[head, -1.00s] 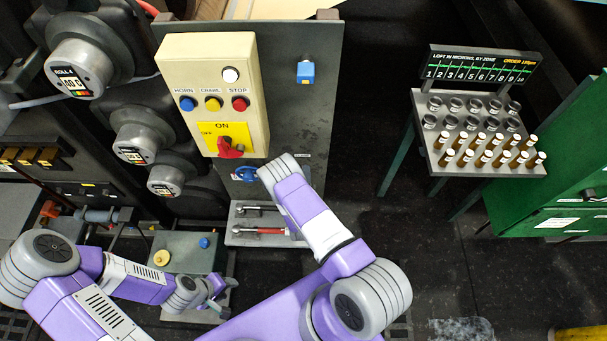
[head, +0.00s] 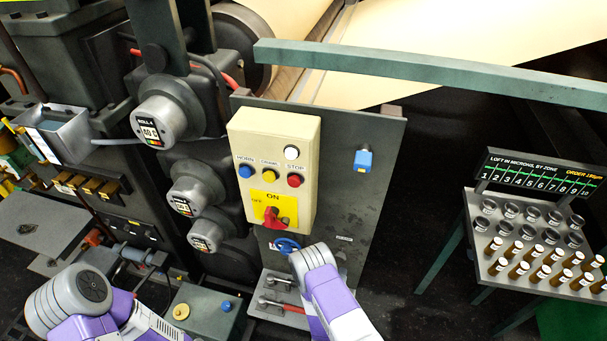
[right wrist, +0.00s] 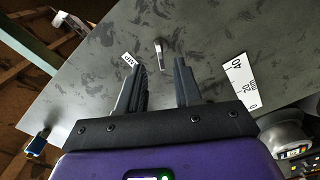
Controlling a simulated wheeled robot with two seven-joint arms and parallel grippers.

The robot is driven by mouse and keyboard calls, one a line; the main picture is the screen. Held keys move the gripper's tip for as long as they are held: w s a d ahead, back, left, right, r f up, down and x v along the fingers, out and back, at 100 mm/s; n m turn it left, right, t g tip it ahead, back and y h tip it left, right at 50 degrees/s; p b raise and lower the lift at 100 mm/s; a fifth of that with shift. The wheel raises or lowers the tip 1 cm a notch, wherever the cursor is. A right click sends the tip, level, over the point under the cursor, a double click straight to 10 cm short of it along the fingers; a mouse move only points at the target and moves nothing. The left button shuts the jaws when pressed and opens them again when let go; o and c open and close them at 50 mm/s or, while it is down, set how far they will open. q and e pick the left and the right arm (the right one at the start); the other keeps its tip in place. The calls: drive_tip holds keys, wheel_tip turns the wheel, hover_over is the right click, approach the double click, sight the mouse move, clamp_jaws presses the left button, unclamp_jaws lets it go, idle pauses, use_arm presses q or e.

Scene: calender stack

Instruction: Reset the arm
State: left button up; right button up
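My right arm (head: 335,300) rises from the bottom of the head view. Its grey end (head: 312,258) overlaps the lower part of the dark panel; no fingers can be made out there. In the right wrist view my right gripper (right wrist: 160,88) has its two dark fingers apart, with nothing between them. The grey panel surface (right wrist: 205,50) lies beyond them, with a small metal handle (right wrist: 160,54) and white labels. My left arm (head: 75,300) shows at lower left, mostly its grey joint and purple links. My left gripper is not in view.
A cream control box (head: 300,150) carries coloured buttons and a red switch (head: 272,216). A green rail (head: 430,75) crosses above. A rack of vials (head: 480,225) stands right; dark floor lies between.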

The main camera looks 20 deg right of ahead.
drive_tip(key=s+d+f+m+g+h+b, duration=0.1)
drive_tip(key=s+d+f+g+h, duration=0.25)
drive_tip(key=s+d+g, duration=0.35)
drive_tip(key=s+a+f+m+g+y+b, duration=0.1)
drive_tip(key=s+a+f+g, duration=0.1)
drive_tip(key=s+g, duration=0.4)
drive_tip(key=s+a+f+g+y, duration=0.1)
drive_tip(key=s+f+g+y, duration=0.1)
drive_tip(key=s+g, duration=0.4)
drive_tip(key=s+a+f+m+g+y+b, duration=0.1)
drive_tip(key=s+a+y, duration=0.1)
drive_tip(key=a+y, duration=0.5)
drive_tip(key=s+a+f+m+g+y+b, duration=0.1)
drive_tip(key=s+a+g+y+b, duration=0.2)
drive_tip(key=a, duration=0.7)
drive_tip(key=w+a+f+m+t+y+b, duration=0.1)
drive_tip(key=w+a+m+t+y+b, duration=0.2)
drive_tip(key=w+t, duration=0.5)
drive_tip(key=shift+a+f+m+y+b, duration=0.2)
drive_tip(key=shift+m+y+b, duration=0.45)
drive_tip(key=shift+m+b, duration=0.3)
